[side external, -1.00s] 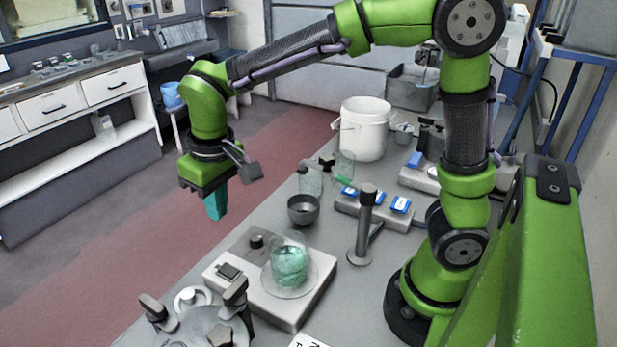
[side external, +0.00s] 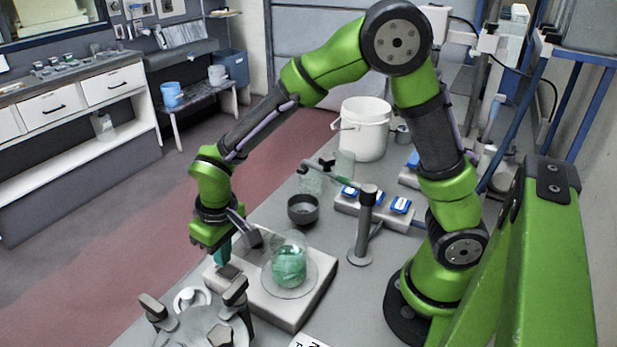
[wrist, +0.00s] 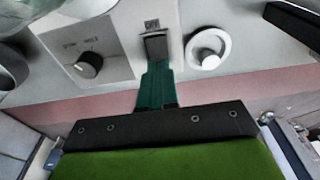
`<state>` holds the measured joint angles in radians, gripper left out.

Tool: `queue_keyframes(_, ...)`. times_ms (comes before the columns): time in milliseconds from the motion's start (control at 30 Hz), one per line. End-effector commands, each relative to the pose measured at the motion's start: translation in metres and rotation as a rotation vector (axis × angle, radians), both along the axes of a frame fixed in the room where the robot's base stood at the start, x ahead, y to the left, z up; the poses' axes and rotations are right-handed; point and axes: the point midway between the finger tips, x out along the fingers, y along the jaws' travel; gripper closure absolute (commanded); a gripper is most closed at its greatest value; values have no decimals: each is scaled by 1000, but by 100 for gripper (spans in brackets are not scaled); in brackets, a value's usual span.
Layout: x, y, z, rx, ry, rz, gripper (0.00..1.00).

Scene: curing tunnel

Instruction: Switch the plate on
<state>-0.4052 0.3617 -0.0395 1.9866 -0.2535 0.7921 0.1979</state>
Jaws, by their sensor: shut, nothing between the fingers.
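The plate (side external: 310,300) is a pale box on the bench with a round top, and a beaker of green liquid (side external: 289,266) stands on it. A dark switch (side external: 230,272) sits at its front left; in the wrist view the switch (wrist: 155,44) is just beyond my fingertips. A black knob (wrist: 88,65) is left of it in the wrist view; my gripper hides it in the side view. My gripper (side external: 222,258) is shut and empty, its teal fingers (wrist: 156,86) pointing down at the switch. I cannot tell whether they touch it, or the switch's setting.
A grey apparatus with clamp handles (side external: 205,325) stands close in front of the plate, with a white ring (side external: 190,298) beside it. A dark bowl (side external: 303,209), a post stand (side external: 363,230) and a white bucket (side external: 363,130) are behind.

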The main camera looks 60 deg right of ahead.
Motion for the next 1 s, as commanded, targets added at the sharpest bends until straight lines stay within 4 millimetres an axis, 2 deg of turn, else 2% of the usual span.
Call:
queue_keyframes(200, 2, 0, -13, 0, 0, 0, 100)
queue_keyframes(767, 3, 0, -18, 0, 1, 0, 100)
queue_keyframes(1000, -2, 0, -18, -1, 5, 1, 100)
